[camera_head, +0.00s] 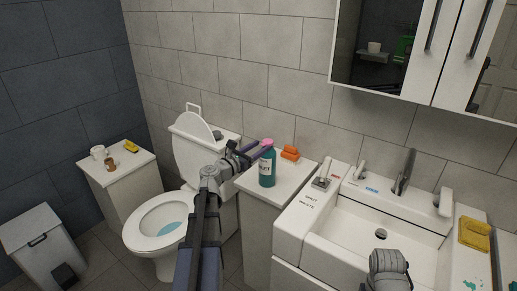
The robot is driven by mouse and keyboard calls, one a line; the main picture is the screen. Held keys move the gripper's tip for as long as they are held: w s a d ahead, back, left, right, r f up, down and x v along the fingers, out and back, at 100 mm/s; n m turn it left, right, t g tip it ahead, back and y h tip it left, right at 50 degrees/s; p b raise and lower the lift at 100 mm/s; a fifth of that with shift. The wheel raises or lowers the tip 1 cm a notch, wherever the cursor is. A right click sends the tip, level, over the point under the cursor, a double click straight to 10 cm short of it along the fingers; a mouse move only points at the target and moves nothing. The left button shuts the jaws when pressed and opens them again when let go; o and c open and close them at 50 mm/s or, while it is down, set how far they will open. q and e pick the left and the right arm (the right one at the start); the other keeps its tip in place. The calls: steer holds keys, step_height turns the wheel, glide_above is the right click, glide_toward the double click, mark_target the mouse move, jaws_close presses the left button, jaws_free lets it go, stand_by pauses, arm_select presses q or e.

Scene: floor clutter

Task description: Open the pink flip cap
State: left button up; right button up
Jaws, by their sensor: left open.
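A teal bottle (267,170) with a white label stands upright on the white cabinet between the toilet and the sink. Its pink flip cap (267,142) is on top and looks closed, though it is small in the view. My left gripper (254,151) is open, just left of the bottle's upper part, with its fingers pointing toward the cap. I cannot tell whether a fingertip touches the bottle. A rounded grey part of my right arm shows low over the sink; its gripper fingers do not show.
The toilet (160,222) is left, the white sink (372,228) right, with a faucet (403,172). A mirror cabinet (420,50) hangs above. A yellow sponge (474,235) lies far right, and a bin (40,245) stands far left.

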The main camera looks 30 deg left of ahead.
arm_select(q)
steer(key=shift+c, duration=0.4)
jaws_close()
